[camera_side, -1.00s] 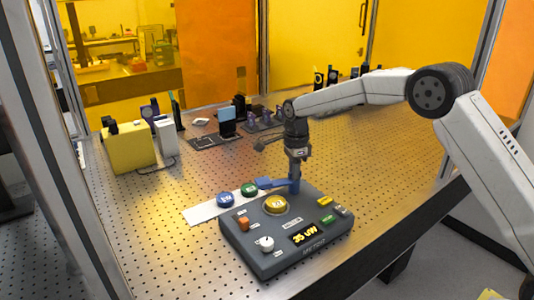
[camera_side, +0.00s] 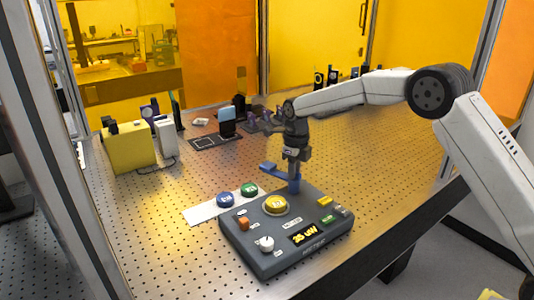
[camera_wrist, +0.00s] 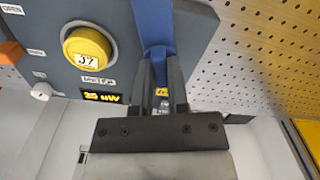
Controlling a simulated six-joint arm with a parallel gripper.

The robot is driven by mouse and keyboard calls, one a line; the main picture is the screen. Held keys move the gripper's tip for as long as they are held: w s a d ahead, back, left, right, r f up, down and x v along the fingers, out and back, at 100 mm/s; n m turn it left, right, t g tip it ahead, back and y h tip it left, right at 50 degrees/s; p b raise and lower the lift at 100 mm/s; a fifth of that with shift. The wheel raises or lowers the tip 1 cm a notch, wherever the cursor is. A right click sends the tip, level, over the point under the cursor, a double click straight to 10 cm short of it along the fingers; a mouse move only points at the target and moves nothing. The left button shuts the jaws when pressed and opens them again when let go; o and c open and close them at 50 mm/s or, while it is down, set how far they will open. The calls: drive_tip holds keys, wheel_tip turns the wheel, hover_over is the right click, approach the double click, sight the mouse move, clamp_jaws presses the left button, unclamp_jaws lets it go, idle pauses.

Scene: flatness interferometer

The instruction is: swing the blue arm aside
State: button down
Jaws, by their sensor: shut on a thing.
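The blue arm (camera_side: 272,170) stands on a blue post at the back edge of the dark grey console (camera_side: 262,255). Its free end points back and left in the side view, clear of the round yellow button (camera_side: 275,206). In the wrist view the blue arm (camera_wrist: 153,25) runs up out of the top of the picture, to the right of the yellow button (camera_wrist: 88,48). My gripper (camera_side: 294,168) is at the post end of the blue arm and is shut on it. The fingers (camera_wrist: 160,68) hide part of the arm and its post.
A blue disc (camera_side: 225,200) and a green disc (camera_side: 249,189) lie on a white strip (camera_side: 200,213) left of the console. The console has small knobs and a lit display (camera_side: 304,235). A yellow box (camera_side: 128,150) and optics stand farther back.

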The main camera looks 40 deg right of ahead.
drive_tip(key=shift+d+r+m, duration=0.1)
drive_tip(key=shift+m, duration=1.1)
drive_tip(key=c, duration=0.6)
unclamp_jaws()
